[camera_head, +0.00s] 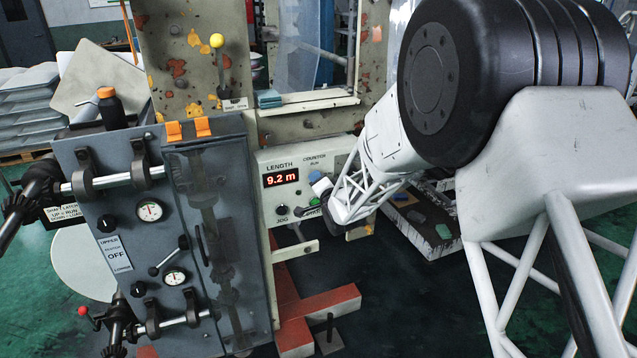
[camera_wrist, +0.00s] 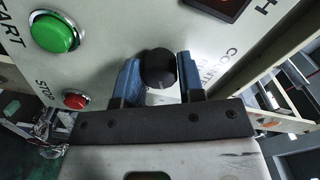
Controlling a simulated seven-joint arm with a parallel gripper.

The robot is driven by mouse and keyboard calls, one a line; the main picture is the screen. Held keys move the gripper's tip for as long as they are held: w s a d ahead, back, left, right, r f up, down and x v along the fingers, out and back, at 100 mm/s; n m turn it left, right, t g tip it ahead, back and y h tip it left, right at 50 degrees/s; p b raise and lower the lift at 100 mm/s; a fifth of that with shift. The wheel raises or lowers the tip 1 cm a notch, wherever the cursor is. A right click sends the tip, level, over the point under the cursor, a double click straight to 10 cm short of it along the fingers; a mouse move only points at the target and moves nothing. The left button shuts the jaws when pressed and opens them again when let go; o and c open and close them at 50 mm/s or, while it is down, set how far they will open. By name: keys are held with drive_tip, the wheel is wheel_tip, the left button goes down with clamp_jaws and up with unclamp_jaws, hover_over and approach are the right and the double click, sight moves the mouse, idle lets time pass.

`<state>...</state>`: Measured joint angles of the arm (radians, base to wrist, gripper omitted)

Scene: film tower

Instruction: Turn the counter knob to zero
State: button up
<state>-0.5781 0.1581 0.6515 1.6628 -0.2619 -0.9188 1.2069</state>
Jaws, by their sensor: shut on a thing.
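The counter knob (camera_wrist: 158,66) is a black round knob on the pale control panel (camera_head: 268,160). In the wrist view it sits between the two blue fingers of my gripper (camera_wrist: 159,80), which is shut on it. A label beside it is partly hidden by the right finger. In the head view my gripper (camera_head: 322,188) is at the panel's right part and hides the knob. The length display (camera_head: 281,178) reads 9.2 m in red. I cannot tell which setting the knob points to.
A green START button (camera_wrist: 54,33) and a red STOP button (camera_wrist: 75,101) are left of my gripper in the wrist view. A black JOG knob (camera_head: 282,210) is below the display. A grey cabinet (camera_head: 130,235) with gauges and levers stands left of the panel.

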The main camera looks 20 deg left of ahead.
drive_tip(key=m, duration=0.6)
idle(0.5)
drive_tip(key=o, duration=0.9)
drive_tip(key=shift+s+d, duration=0.1)
drive_tip(key=shift+v, duration=3.8)
drive_tip(key=shift+r, duration=0.1)
